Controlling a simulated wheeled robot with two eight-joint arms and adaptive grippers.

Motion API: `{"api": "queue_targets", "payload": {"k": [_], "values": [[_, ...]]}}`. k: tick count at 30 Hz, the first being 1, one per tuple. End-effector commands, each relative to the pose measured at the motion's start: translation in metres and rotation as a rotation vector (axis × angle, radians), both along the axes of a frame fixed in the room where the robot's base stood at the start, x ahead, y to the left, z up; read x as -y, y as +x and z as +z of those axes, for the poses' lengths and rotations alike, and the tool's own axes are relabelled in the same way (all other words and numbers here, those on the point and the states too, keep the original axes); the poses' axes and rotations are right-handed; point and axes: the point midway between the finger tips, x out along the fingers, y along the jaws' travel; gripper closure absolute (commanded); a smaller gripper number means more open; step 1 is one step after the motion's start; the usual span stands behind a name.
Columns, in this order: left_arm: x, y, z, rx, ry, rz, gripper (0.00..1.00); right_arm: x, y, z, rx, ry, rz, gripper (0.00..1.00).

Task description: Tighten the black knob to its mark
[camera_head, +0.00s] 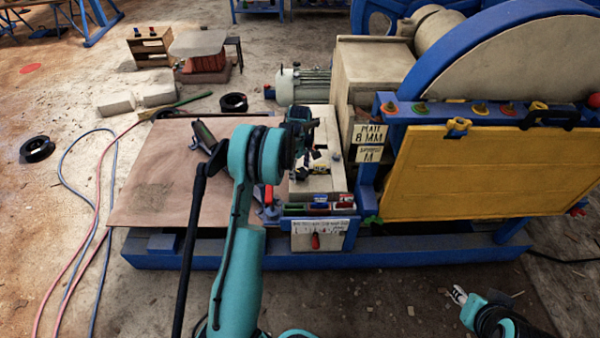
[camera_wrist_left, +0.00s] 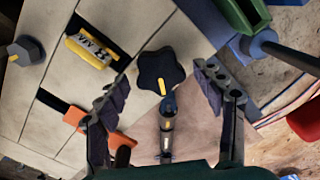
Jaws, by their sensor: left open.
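The black lobed knob (camera_wrist_left: 158,66) is near the middle of the left wrist view, with a yellow line on its lower edge. Below it is a narrow grey piece (camera_wrist_left: 167,125) with a yellow mark; the knob's line points roughly toward it. My left gripper (camera_wrist_left: 162,76) is open, one finger on each side of the knob, with visible gaps. In the head view my left gripper (camera_head: 304,150) is over the pale machine top, and I cannot make out the knob there. My right gripper (camera_head: 460,295) is at the lower right, away from the machine; its jaws are unclear.
A grey knob (camera_wrist_left: 25,51) with a yellow line, a yellow label (camera_wrist_left: 91,48) and an orange part (camera_wrist_left: 76,118) lie left of the black knob. A yellow panel (camera_head: 460,172) and a large blue wheel guard (camera_head: 430,75) stand right. A brown board (camera_head: 150,185) lies left.

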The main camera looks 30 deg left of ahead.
Motion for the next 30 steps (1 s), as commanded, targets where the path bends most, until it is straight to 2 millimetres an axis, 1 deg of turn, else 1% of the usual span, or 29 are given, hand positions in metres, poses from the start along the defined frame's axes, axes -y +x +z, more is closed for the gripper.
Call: {"api": "queue_targets", "payload": {"k": [7, 8, 9, 11, 12, 13, 23, 30], "values": [[0.0001, -0.0001, -0.0012, 0.000, 0.000, 0.000, 0.32, 0.0000, 0.0001, 0.0001, 0.000, 0.000, 0.000, 0.65], [0.0001, -0.0001, -0.0012, 0.000, 0.000, 0.000, 0.40, 0.0000, 0.0000, 0.0001, 0.000, 0.000, 0.000, 0.65], [0.0001, -0.0001, -0.0011, 0.000, 0.000, -0.001, 0.50, 0.0000, 0.0001, 0.0001, 0.000, 0.000, 0.000, 0.65], [0.0001, -0.0001, -0.0011, 0.000, 0.000, 0.000, 0.66, 0.0000, 0.0001, 0.0001, 0.000, 0.000, 0.000, 0.65], [0.0001, -0.0001, -0.0011, 0.000, 0.000, 0.000, 0.77, 0.0000, 0.0001, 0.0001, 0.000, 0.000, 0.000, 0.65], [0.0001, -0.0001, -0.0011, 0.000, 0.000, 0.000, 0.81, 0.0000, 0.0001, 0.0001, 0.000, 0.000, 0.000, 0.65], [0.0001, 0.0001, -0.0010, 0.000, 0.000, -0.026, 0.82, 0.0000, 0.0000, 0.0003, 0.000, 0.000, 0.000, 0.65], [0.0001, 0.0006, -0.0008, 0.000, 0.000, -0.147, 0.82, 0.0000, 0.0001, 0.0016, 0.000, 0.000, 0.000, 0.65]]}}
